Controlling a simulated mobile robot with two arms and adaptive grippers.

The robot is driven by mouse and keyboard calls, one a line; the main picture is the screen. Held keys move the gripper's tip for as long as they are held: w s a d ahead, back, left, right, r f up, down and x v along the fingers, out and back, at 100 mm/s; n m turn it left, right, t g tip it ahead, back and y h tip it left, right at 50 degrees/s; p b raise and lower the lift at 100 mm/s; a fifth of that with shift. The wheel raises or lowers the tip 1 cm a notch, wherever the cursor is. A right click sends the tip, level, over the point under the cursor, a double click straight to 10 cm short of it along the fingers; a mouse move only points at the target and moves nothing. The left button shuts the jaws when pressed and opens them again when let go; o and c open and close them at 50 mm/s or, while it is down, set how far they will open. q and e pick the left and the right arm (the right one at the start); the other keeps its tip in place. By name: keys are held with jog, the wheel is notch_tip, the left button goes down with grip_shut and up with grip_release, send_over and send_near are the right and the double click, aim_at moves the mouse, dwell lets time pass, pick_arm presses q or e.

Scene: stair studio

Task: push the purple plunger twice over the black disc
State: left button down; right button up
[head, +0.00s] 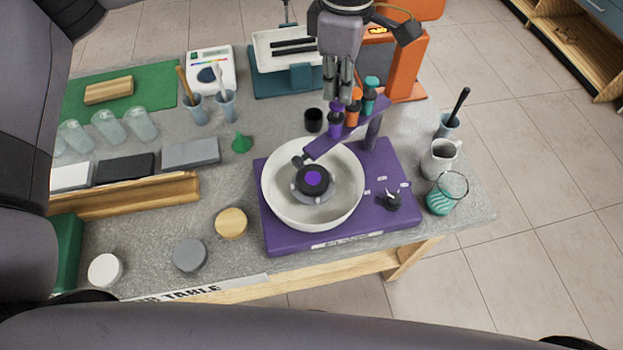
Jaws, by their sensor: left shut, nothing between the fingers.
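The purple plunger (336,122) stands beside an orange plunger (352,112) and a teal plunger (371,92) on a purple arm (352,132). This arm reaches over a white bowl (275,205) on a purple base (385,225). The black disc (313,180), with a purple centre, sits in the bowl on a grey round piece. My left gripper (343,100) points down, shut and empty, close above the purple and orange plungers. I cannot tell whether it touches either one. My right gripper is not in view.
An orange machine (404,65) stands behind the plungers. A white jug (439,160) and a glass beaker (445,195) stand right of the base. A black cup (314,120) and a green funnel (241,144) are left of the plungers. Round pucks lie at the front left.

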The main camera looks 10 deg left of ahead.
pick_arm(q)
jog(key=shift+f+b, duration=1.15)
jog(key=shift+f, duration=0.25)
jog(key=shift+r, duration=0.1)
jog(key=shift+r+p, duration=0.75)
jog(key=shift+r, duration=0.95)
jog(key=shift+r, duration=0.1)
notch_tip(320, 180, up, 6)
jog(key=p, duration=0.3)
